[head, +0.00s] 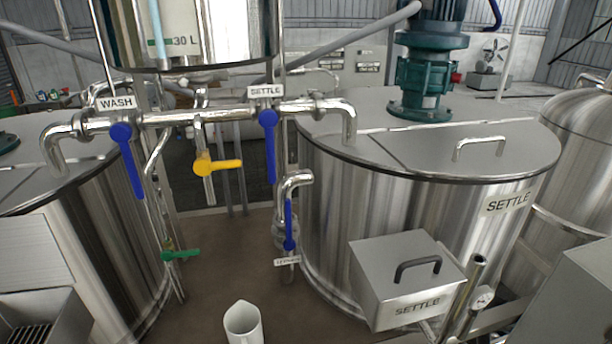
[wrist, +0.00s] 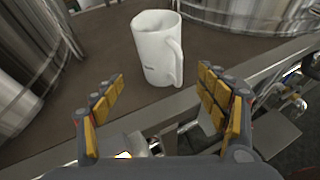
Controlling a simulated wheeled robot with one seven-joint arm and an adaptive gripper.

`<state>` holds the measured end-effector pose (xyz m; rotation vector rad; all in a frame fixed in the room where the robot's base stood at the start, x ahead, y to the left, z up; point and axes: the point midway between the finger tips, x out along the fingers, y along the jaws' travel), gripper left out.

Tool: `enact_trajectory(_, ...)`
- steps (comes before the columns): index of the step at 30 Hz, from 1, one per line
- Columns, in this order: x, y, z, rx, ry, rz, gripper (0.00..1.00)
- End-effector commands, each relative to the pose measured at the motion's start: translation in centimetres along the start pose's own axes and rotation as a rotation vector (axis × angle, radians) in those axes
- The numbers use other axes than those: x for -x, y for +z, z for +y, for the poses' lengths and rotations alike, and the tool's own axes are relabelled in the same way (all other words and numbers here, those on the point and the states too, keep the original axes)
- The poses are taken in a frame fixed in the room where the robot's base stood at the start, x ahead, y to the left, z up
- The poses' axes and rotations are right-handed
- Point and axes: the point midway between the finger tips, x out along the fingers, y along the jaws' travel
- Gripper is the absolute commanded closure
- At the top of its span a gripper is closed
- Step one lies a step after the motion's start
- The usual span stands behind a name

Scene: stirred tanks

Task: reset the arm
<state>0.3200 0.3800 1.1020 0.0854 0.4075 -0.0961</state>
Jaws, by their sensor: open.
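My gripper (wrist: 161,100) shows in the wrist view with its two yellow-padded fingers spread wide apart. Nothing is between the pads. A white jug (wrist: 157,48) with a handle on its right stands upright on the brown surface, just beyond the fingertips and apart from them. The jug also shows at the bottom of the head view (head: 243,324), partly cut off by the frame edge. My gripper is not seen in the head view.
A tank labelled SETTLE (head: 400,215) stands right, with a lidded SETTLE box (head: 405,285) in front. Another tank (head: 110,235) stands left. A pipe (head: 200,118) with blue-handled valves (head: 269,140) and a yellow-handled valve (head: 215,166) spans between them.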

Motion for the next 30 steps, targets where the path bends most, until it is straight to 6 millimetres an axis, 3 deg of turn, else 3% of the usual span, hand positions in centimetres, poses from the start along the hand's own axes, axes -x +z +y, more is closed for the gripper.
enact_trajectory(6, 0.8, -4.5, -5.0, -0.239, -0.159, 0.164, 0.26)
enact_trajectory(11, 1.8, -5.3, -9.1, -0.491, -0.324, 0.276, 0.26)
enact_trajectory(18, 2.6, -4.4, -14.7, -0.925, -0.601, 0.392, 0.26)
enact_trajectory(30, 3.6, -0.3, -20.6, -1.663, -0.969, 0.472, 0.26)
